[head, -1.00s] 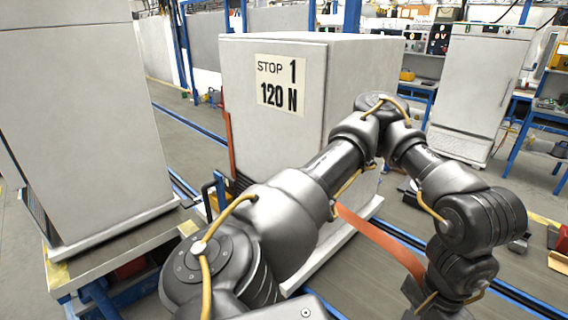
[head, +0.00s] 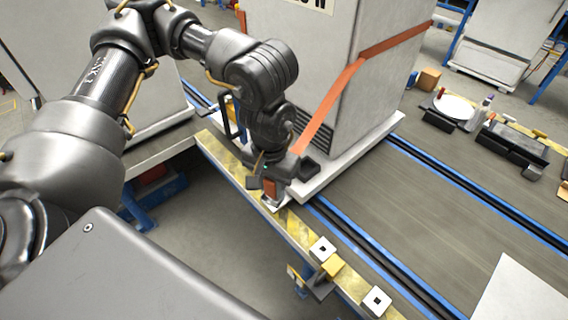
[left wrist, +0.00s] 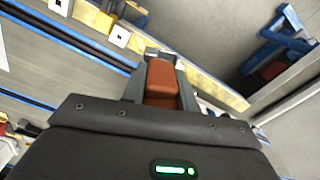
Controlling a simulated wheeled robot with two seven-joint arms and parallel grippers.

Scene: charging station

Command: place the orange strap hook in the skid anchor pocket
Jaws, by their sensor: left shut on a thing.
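My left gripper (head: 270,185) is shut on the orange strap hook (left wrist: 161,82), which sits between the fingers in the left wrist view with a grey metal tip. The hook (head: 269,187) also shows low between the fingers in the head view, over the yellow-and-black edge rail. The orange strap (head: 330,105) runs taut from the gripper up to the grey cabinet. A white plate lies just under the hook, mostly hidden; I cannot tell whether they touch. White square plates with dark holes (head: 322,250) sit along the rail. Which one is the skid anchor pocket is unclear. My right gripper is out of view.
The grey cabinet (head: 310,60) stands on a pale skid (head: 350,160) right behind the gripper. Blue-edged conveyor tracks (head: 440,185) run along the rail. A yellow block (head: 332,266) stands between two plates. Tools and a white dish (head: 455,108) lie at the right.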

